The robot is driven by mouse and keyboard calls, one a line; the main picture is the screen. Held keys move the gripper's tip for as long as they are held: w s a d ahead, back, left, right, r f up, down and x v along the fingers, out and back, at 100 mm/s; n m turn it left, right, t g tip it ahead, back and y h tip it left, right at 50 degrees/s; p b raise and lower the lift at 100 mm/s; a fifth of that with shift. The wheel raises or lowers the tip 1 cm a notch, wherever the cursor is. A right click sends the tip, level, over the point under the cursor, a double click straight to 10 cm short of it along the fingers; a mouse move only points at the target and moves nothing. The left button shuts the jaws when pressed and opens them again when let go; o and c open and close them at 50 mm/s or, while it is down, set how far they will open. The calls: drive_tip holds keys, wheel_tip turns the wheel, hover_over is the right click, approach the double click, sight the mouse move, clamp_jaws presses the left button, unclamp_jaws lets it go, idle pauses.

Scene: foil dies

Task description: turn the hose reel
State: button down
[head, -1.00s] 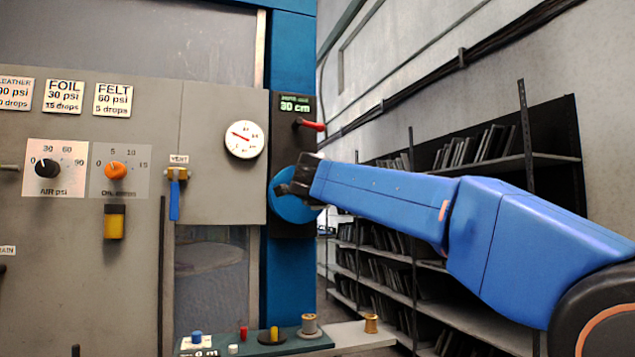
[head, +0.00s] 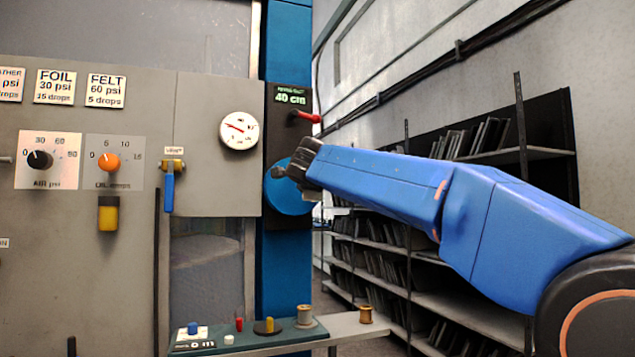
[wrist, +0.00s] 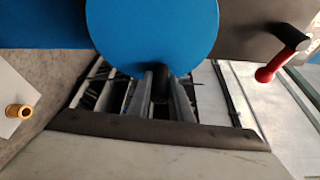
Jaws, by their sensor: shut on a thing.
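The hose reel is a round blue disc (head: 284,197) on a black panel, partly hidden by my arm in the head view. It fills the top middle of the wrist view (wrist: 150,30). A display (head: 291,96) above it reads 40 cm. My gripper (head: 285,171) is at the disc's upper part, shut on the reel's dark handle. In the wrist view the two grey fingers (wrist: 160,82) stand on either side of this dark handle at the disc's lower edge. The handle itself is mostly hidden.
A red lever (head: 307,117) sticks out above the reel and also shows in the wrist view (wrist: 275,65). A gauge (head: 239,130) and a blue-handled valve (head: 169,190) are to the left. Racks (head: 450,270) stand behind my arm.

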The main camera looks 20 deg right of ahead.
drive_tip(key=c, duration=1.6)
unclamp_jaws()
drive_tip(key=shift+f, duration=0.1)
drive_tip(key=v, duration=1.7)
drive_tip(key=shift+s+a+r, duration=0.15)
drive_tip(key=shift+r, duration=0.05)
